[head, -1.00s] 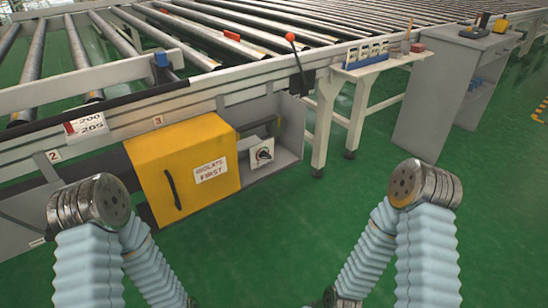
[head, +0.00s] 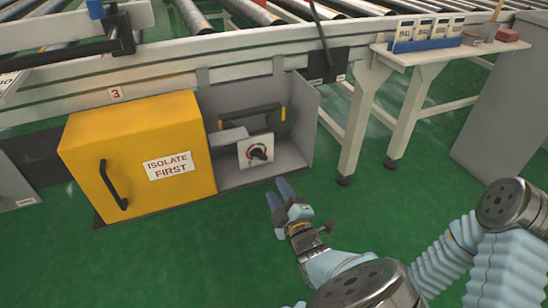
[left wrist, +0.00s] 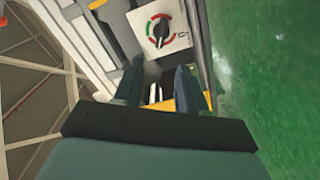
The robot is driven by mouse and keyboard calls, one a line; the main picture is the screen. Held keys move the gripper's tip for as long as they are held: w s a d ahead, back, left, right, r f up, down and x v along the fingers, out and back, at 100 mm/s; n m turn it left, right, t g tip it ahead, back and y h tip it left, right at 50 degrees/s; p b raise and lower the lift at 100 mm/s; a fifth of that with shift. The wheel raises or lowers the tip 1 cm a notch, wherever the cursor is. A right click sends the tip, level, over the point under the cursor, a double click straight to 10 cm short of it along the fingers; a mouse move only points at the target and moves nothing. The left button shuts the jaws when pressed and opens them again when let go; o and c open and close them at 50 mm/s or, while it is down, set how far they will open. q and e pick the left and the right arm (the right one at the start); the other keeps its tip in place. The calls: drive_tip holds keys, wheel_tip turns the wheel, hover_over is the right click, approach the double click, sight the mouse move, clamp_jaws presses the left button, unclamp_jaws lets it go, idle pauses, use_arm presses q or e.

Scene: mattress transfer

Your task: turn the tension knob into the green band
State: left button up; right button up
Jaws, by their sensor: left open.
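The tension knob (head: 257,154) is a dark knob on a white dial plate (head: 244,155) inside the open grey compartment. In the left wrist view the knob (left wrist: 161,31) shows with a ring of red and green bands around it; its pointer is too small to read surely. My left gripper (head: 282,188) is in front of and below the compartment opening, apart from the knob. In the left wrist view its two dark fingers (left wrist: 158,82) stand apart with nothing between them, below the dial plate. My right gripper is out of view.
A yellow cover (head: 140,150) marked "ISOLATE FIRST" stands left of the compartment. A black and yellow bar (head: 250,117) runs above the dial. A side table (head: 440,58) with table legs is at right. Green floor in front is clear.

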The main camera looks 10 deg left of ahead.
sight(258, 158)
use_arm(q)
drive_tip(key=b+x, duration=0.1)
drive_tip(key=x, duration=1.2)
drive_tip(key=shift+w+a, duration=0.1)
drive_tip(key=shift+a, duration=0.1)
drive_tip(key=shift+c, duration=0.4)
clamp_jaws()
